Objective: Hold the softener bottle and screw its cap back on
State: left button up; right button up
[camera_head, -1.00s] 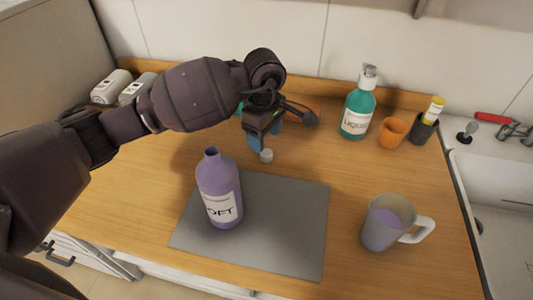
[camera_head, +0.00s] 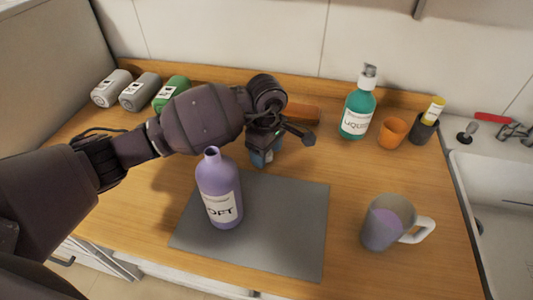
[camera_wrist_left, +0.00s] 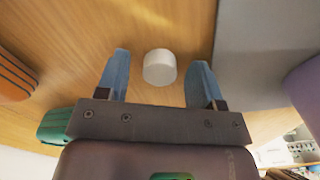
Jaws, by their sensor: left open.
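The purple softener bottle (camera_head: 218,180) stands upright and uncapped on the grey mat (camera_head: 290,240); its open neck faces up. It also shows partly at the right edge of the left wrist view (camera_wrist_left: 306,92). The small white cap (camera_wrist_left: 159,68) rests on the wooden counter beside the mat, between the two blue fingers of my left gripper (camera_wrist_left: 161,60). The fingers are apart, with gaps to the cap on both sides. In the head view, my left gripper (camera_head: 262,158) is low over the counter behind the bottle and hides the cap. My right gripper is not in view.
A mug (camera_head: 378,238) with purple liquid stands right of the mat. A green pump bottle (camera_head: 357,104), an orange cup (camera_head: 393,132) and a dark cup (camera_head: 423,130) stand at the back right. A sink (camera_head: 500,200) is at far right. Several bottles lie at the back left.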

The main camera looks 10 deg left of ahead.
pick_arm(q)
jog(key=c, duration=1)
jog(key=shift+o, duration=0.2)
notch_tip(320, 180, up, 20)
jog(key=shift+p, duration=0.45)
